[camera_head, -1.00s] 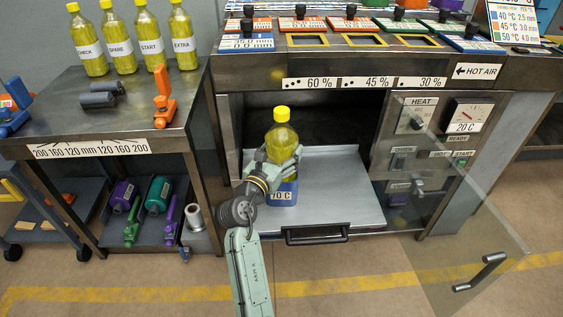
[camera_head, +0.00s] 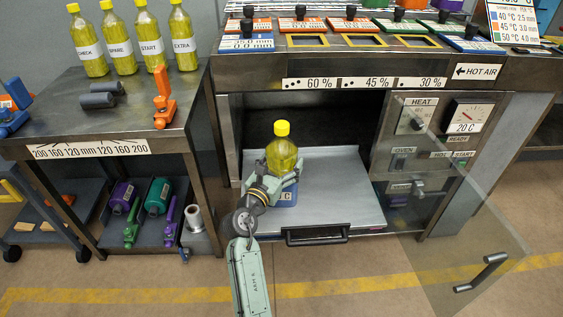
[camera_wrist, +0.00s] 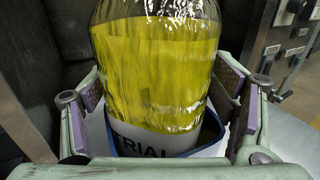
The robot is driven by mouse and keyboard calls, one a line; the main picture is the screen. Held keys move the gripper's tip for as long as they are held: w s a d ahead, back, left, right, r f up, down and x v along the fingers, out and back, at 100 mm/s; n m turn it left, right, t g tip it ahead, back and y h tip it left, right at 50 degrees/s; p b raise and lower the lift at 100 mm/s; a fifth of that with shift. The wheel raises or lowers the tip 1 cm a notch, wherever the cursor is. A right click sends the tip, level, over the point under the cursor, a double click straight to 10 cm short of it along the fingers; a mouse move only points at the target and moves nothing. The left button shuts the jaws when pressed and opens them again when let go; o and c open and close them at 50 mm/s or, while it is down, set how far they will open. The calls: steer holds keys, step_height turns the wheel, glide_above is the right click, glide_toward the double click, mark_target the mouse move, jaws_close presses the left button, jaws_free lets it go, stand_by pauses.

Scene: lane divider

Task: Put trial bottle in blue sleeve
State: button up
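The trial bottle (camera_head: 281,153) holds yellow liquid and has a yellow cap. It stands upright on the pulled-out oven tray, with its lower part inside the blue sleeve (camera_head: 288,196). In the wrist view the bottle (camera_wrist: 155,70) shows part of its TRIAL label above the sleeve's dark blue rim (camera_wrist: 214,138). My gripper (camera_head: 280,172) has one finger on each side of the bottle, above the sleeve. The gripper hides much of the sleeve in the head view.
The metal tray (camera_head: 340,200) has bare room right of the sleeve. A clear oven door (camera_head: 470,235) stands open at the right. Several labelled yellow bottles (camera_head: 150,38) stand on the left table.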

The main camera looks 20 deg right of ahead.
steer(key=shift+o, duration=0.9)
steer(key=shift+a+r, duration=0.1)
steer(key=shift+r, duration=0.05)
steer(key=b+v, duration=0.1)
steer(key=v, duration=1.1)
steer(key=shift+r, duration=0.1)
